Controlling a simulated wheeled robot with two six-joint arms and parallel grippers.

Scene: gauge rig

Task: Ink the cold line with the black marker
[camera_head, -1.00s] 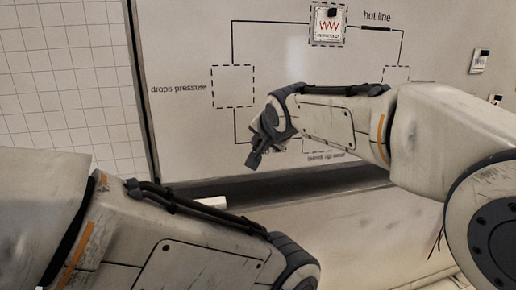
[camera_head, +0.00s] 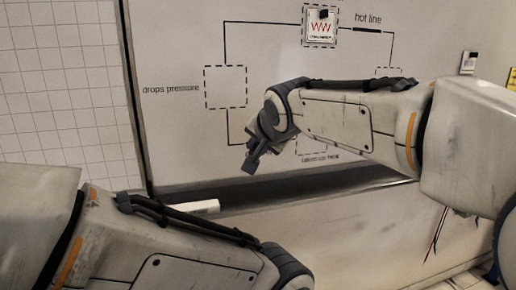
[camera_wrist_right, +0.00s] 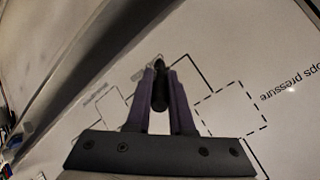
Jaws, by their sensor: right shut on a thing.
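The whiteboard (camera_head: 180,40) carries a line diagram with dashed boxes. My right gripper (camera_head: 252,163) is in front of the diagram's lower left part, by the bottom line, and hides some of it. In the right wrist view its purple fingers are shut on a black marker (camera_wrist_right: 159,95), whose tip points at the board near a drawn line. I cannot tell whether the tip touches. The cold line label is not readable. The hot line label (camera_head: 368,19) is at the top right, with a thick black segment (camera_head: 370,31) below it. My left arm crosses the bottom left; its gripper is out of frame.
A card with a red zigzag (camera_head: 320,27) fills the top dashed box. The "drops pressure" dashed box (camera_head: 225,87) at left is empty. A dark ledge (camera_head: 270,188) runs under the board, with a white block (camera_head: 204,207) at its left. Small cards (camera_head: 469,63) hang at right.

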